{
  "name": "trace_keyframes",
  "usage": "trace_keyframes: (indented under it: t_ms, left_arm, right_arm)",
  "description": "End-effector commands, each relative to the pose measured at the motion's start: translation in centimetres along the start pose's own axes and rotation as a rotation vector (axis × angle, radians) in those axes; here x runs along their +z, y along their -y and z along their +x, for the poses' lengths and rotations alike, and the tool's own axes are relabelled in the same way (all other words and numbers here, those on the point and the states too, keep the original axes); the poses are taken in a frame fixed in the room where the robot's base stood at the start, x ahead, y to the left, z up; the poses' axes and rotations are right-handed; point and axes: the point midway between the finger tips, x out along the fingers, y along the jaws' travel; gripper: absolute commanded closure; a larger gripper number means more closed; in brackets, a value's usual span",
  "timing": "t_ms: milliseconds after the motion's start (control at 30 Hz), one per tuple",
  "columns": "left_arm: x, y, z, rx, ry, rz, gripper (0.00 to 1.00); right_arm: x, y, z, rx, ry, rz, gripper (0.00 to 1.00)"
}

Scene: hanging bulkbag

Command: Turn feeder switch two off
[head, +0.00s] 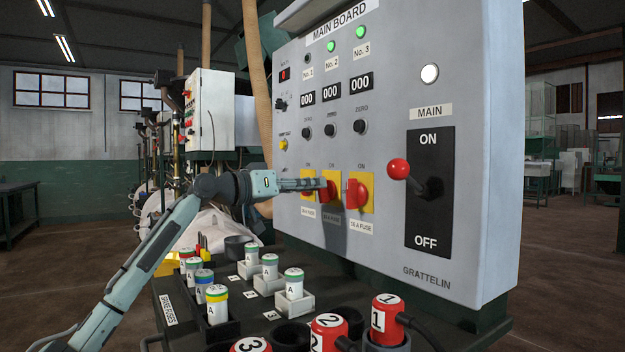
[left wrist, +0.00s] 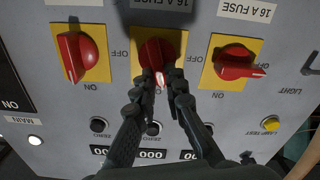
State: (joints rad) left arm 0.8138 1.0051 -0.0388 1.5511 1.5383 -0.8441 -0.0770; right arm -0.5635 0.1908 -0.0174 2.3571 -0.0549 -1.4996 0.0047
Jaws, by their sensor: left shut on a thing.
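The feeder switch two (head: 331,190) is the middle of three red rotary knobs on yellow plates, low on the grey main board (head: 440,265). My left gripper (head: 322,185) reaches it from the left. In the left wrist view, the fingers (left wrist: 167,78) are shut on the red knob (left wrist: 155,48), one on each side. The knob's white-marked end points down in that view, towards its ON side. The No. 2 lamp (head: 331,46) glows green. My right gripper is not in view.
The No. 3 knob (head: 357,194) is close on the right; the No. 1 knob (left wrist: 236,63) shows turned sideways. The main lever (head: 398,169) sticks out further right. Below, a dark shelf holds fuses (head: 294,284) and red numbered plugs (head: 386,312).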

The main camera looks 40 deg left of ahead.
Motion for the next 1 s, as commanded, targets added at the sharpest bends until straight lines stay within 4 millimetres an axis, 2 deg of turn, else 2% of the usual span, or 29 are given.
trace_keyframes:
  t_ms: [267,567,767,900,1000]
  left_arm:
    - [-0.2,0.3,0.0,0.0,0.001,-0.265,1.0]
    - [-0.1,0.7,0.0,-0.001,0.0,-0.55,1.0]
    - [0.1,0.9,0.0,0.0,0.0,-0.74,1.0]
    - [0.3,1.1,0.0,0.001,0.0,-0.871,1.0]
    - [0.5,1.2,0.0,0.001,0.0,-0.959,1.0]
  right_arm:
    - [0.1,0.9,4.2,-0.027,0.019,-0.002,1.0]
    - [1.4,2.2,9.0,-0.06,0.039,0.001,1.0]
    - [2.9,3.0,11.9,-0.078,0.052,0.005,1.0]
    - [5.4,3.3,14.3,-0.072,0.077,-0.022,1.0]
    - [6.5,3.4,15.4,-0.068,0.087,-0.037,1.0]
